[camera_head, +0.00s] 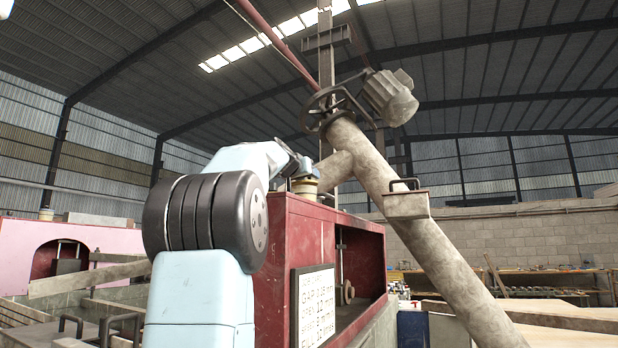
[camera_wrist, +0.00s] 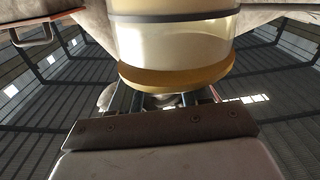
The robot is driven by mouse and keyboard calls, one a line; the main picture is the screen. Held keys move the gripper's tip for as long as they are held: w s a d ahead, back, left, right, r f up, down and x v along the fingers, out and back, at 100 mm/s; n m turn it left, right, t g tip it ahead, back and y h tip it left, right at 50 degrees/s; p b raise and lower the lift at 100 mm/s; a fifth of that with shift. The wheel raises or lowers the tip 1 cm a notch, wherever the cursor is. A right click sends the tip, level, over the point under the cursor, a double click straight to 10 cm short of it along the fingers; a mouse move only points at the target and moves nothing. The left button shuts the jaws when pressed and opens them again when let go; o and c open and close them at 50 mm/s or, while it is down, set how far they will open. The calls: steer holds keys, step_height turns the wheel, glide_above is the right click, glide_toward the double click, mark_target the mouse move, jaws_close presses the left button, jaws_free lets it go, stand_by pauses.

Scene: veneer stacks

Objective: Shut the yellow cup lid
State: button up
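The yellow cup (camera_head: 305,186) stands on top of a red cabinet, small and partly hidden by my arm in the head view. In the wrist view the cup (camera_wrist: 178,50) is large and close, a pale glossy body with a dark band above and a golden-yellow rim (camera_wrist: 178,78) below. I cannot tell from these views how far the lid is open. My gripper (camera_head: 296,165) is right at the cup's upper part. In the wrist view, dark finger parts (camera_wrist: 162,102) show behind a brown bar, partly hidden by the cup. Contact and finger opening are unclear.
The red cabinet (camera_head: 275,240) has an open front and a white chart (camera_head: 313,305) on its side. A thick slanted pipe (camera_head: 415,225) with a handwheel (camera_head: 338,108) and motor rises close to the right of my gripper. Open air lies above the cabinet's left.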

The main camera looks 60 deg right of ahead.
steer(key=shift+s+r, duration=0.15)
steer(key=shift+s, duration=0.05)
steer(key=shift+r, duration=0.55)
steer(key=s+a+r, duration=0.7)
steer(key=a+r, duration=0.4)
steer(key=a, duration=0.1)
steer(key=shift+r, duration=0.3)
steer(key=shift+s+d, duration=0.1)
steer(key=shift+s, duration=0.05)
steer(key=shift+c, duration=0.2)
